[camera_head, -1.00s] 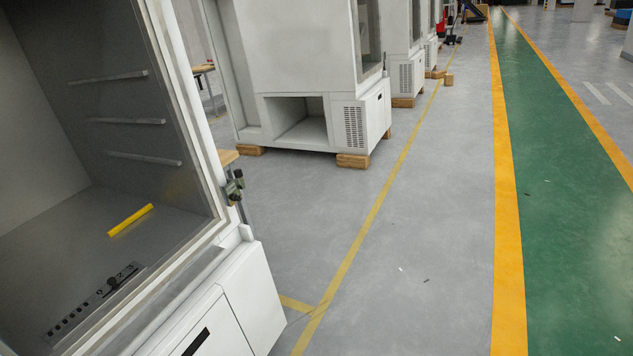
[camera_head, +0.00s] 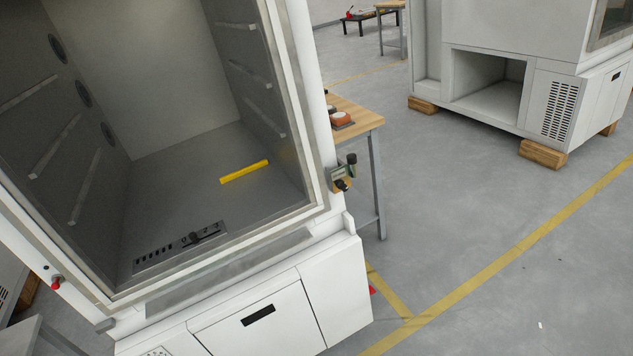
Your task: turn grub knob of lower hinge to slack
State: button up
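A small hinge (camera_head: 341,173) with a greenish body and dark round knobs sits on the right outer edge of the open chamber (camera_head: 328,120), low down. One dark knob (camera_head: 344,185) sticks out at its lower side and another dark knob (camera_head: 351,158) at its upper right. Which of them is the grub knob, and whether it is tight or slack, is too small to tell. No upper hinge shows in the view. My gripper is not in view.
A yellow bar (camera_head: 245,172) lies on the chamber floor near a dark slotted plate (camera_head: 180,247). A wooden-topped table (camera_head: 356,118) stands close behind the hinge. Another white chamber (camera_head: 490,60) rests on wooden blocks at the right. The floor at lower right is clear.

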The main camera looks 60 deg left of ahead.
aim_at(342, 185)
jog(key=u, duration=0.4)
jog(key=i, duration=0.8)
jog(key=u, duration=0.55)
jog(key=k, duration=0.95)
jog(key=u, duration=0.2)
jog(key=i, duration=0.95)
jog(key=z, duration=0.1)
